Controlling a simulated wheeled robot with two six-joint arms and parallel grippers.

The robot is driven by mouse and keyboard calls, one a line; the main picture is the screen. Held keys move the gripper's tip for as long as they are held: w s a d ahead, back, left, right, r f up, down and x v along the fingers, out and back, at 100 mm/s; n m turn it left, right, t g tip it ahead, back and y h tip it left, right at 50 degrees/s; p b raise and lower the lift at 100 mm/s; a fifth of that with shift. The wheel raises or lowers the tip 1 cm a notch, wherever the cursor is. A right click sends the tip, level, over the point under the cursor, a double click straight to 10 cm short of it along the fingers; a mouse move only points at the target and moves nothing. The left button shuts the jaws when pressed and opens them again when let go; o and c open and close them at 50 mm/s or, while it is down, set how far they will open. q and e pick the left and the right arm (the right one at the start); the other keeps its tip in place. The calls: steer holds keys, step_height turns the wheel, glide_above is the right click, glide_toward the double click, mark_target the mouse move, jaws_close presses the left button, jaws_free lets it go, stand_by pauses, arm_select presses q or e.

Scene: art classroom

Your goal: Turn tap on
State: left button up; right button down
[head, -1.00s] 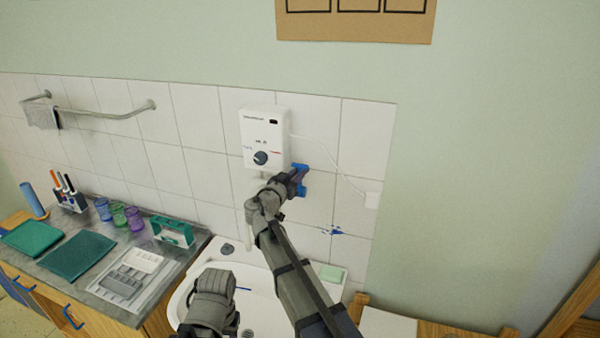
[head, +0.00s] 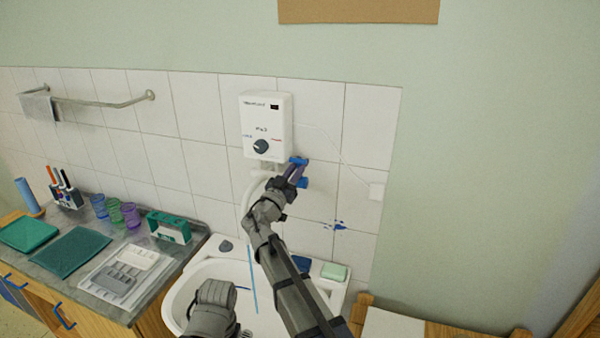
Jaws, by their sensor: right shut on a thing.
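A white water heater box (head: 266,125) with a dark round knob (head: 261,146) hangs on the tiled wall. Below its right side is a blue tap handle (head: 303,183), partly hidden by my right gripper (head: 295,170), which is shut on it. A pale curved spout (head: 246,198) comes down from under the box on the left of my right arm. A thin light-blue stream (head: 253,280) falls into the white sink (head: 205,268). Part of my left arm is at the bottom, over the sink; its gripper does not show.
A green soap bar (head: 334,271) and a dark blue item (head: 301,263) lie on the sink's back rim. The counter at left holds coloured cups (head: 131,215), a green-framed box (head: 168,227) and a grey tray (head: 122,277). A towel rail (head: 100,104) is on the wall.

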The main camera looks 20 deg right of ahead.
steer(key=c, duration=0.9)
jaws_free()
steer(key=shift+s, duration=0.1)
steer(key=b+v, duration=0.2)
steer(key=v, duration=0.5)
steer(key=shift+s+a+f, duration=0.1)
steer(key=shift+s+a, duration=0.1)
steer(key=shift+a, duration=0.1)
